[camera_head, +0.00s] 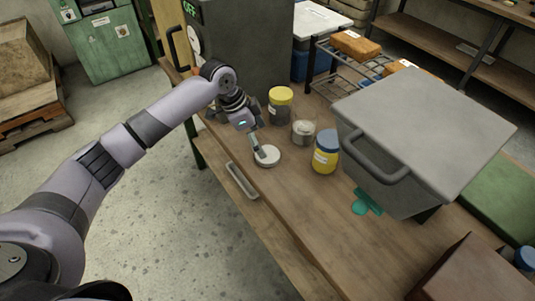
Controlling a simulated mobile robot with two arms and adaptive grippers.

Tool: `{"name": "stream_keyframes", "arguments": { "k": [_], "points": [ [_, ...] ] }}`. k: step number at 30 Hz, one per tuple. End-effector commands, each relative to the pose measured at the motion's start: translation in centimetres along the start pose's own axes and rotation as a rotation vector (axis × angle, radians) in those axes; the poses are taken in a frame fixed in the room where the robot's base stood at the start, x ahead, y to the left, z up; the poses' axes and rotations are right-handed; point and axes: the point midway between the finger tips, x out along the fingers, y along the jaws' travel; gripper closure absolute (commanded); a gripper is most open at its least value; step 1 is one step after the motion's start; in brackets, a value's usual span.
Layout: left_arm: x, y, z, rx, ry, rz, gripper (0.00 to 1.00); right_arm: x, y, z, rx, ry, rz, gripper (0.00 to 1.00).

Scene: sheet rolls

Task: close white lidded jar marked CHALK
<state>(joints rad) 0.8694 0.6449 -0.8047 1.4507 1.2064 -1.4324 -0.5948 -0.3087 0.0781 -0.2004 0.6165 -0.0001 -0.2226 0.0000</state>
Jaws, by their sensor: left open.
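A clear jar (303,128) with pale contents stands upright on the wooden workbench, with no lid on it. Its marking is too small to read. A round white lid (269,160) lies flat on the bench, in front and to the left of the jar. My left gripper (262,150) reaches down over this lid with its fingers at the lid's top. It is open; whether it touches the lid I cannot tell. My right gripper is not in view.
A yellow-lidded jar (280,104) stands behind the clear jar, and a blue-lidded yellow jar (326,152) in front right. A large grey lidded box (425,125) and teal piece (366,202) are farther right. The bench's (290,210) front is clear.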

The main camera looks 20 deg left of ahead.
Motion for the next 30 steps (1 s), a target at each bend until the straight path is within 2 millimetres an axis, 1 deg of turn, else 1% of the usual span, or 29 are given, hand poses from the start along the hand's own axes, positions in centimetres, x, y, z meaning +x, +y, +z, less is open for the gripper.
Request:
{"name": "stream_keyframes", "arguments": {
  "k": [5, 10, 12, 15, 18, 26, 27, 30],
  "points": [
    [0.4, 0.2, 0.1, 0.0, -0.001, 0.002, 0.16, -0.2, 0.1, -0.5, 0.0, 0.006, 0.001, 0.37],
    [2.8, 0.8, 0.4, -0.001, -0.002, 0.004, 0.16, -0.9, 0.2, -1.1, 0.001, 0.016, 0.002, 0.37],
    [3.9, 0.8, 0.3, -0.001, 0.0, 0.002, 0.16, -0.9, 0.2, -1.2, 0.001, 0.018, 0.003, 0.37],
    [4.8, 0.8, 0.4, -0.001, -0.001, 0.001, 0.16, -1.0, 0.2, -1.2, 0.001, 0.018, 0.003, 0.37],
    [5.2, 0.8, 0.4, 0.0, 0.0, -0.001, 0.16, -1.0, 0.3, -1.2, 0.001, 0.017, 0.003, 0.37],
    [5.2, 0.8, 0.5, 0.0, 0.0, -0.001, 0.16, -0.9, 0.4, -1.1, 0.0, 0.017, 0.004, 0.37],
    [5.2, 0.8, 0.5, 0.0, 0.0, -0.001, 0.17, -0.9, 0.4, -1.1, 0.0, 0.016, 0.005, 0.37],
    [5.1, 0.8, 0.5, 0.0, 0.0, -0.001, 0.24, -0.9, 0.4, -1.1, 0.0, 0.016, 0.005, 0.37]
  ]
}}
